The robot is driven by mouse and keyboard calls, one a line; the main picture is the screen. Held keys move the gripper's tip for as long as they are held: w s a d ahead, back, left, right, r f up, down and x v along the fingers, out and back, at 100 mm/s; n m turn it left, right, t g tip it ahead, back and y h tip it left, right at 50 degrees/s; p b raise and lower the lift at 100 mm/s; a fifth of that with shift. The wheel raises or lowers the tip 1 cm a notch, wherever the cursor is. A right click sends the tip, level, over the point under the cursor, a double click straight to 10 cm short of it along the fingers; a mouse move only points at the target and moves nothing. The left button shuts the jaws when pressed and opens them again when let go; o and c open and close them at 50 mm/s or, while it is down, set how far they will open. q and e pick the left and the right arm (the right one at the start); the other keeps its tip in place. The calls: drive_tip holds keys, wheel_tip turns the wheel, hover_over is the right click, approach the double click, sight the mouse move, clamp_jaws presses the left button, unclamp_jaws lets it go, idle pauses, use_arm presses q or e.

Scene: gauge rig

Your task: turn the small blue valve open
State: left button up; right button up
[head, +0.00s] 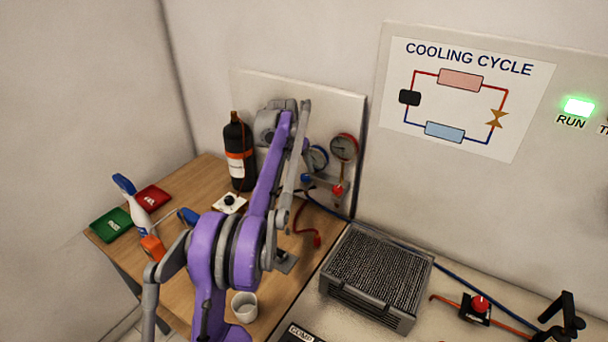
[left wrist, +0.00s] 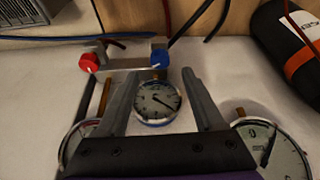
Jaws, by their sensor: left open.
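The small blue valve (left wrist: 159,58) sits on a grey manifold bar in the left wrist view, just beyond my fingertips. In the head view the blue valve (head: 307,178) shows below the small gauge, beside my arm. A red valve (left wrist: 89,63) is at the other end of the bar; it also shows in the head view (head: 338,190). My left gripper (left wrist: 161,76) is open, its fingers pointing towards the blue valve with nothing held. A small round gauge (left wrist: 157,102) shows between the fingers. In the head view my arm hides the fingertips. My right gripper is not in view.
A larger gauge (head: 344,147) is mounted close to the valves. A black bottle (head: 239,165) stands to the left. A finned grey box (head: 376,270) is at the right. A white cup (head: 244,306) is near my arm. Hoses run near the manifold.

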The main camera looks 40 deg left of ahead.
sight(305, 176)
use_arm(q)
drive_tip(key=x, duration=0.6)
clamp_jaws()
